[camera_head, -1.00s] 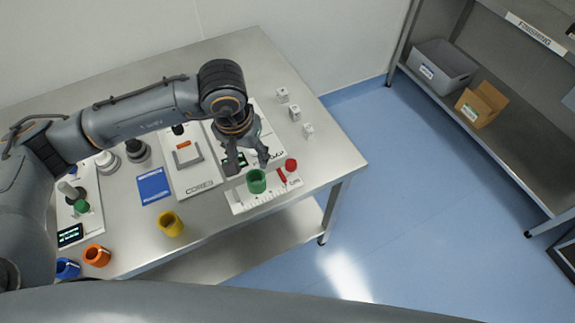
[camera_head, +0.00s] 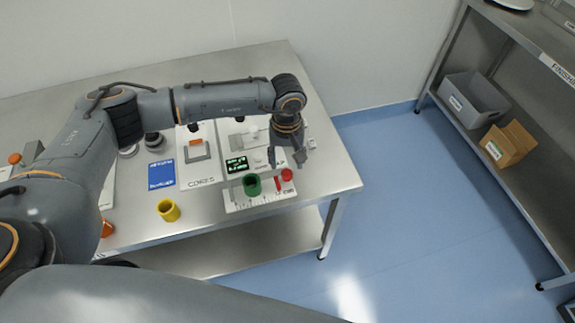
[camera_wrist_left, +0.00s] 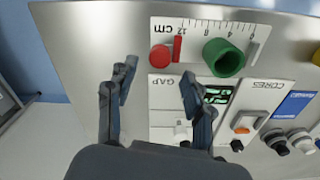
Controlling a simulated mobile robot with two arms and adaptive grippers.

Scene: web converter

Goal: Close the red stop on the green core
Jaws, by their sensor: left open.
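The green core (camera_head: 252,185) stands on a white ruler plate (camera_head: 233,206) at the table's front edge. The red stop, an upright bar (camera_head: 278,184), is on its right with a small gap between them. A round red knob (camera_head: 287,175) sits beside the bar. In the left wrist view the red stop (camera_wrist_left: 177,49) and its knob (camera_wrist_left: 161,57) lie left of the green core (camera_wrist_left: 222,57), apart from it. My left gripper (camera_head: 287,163) is open and empty, fingers pointing down, just behind the red knob; it also shows in the wrist view (camera_wrist_left: 158,84). My right gripper is not in view.
A white device with a lit display (camera_head: 237,165) stands behind the ruler plate. A yellow core (camera_head: 168,210) and a blue card (camera_head: 161,174) lie to the left. The table's right edge is close to the gripper; a shelf with a grey bin (camera_head: 473,97) stands far right.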

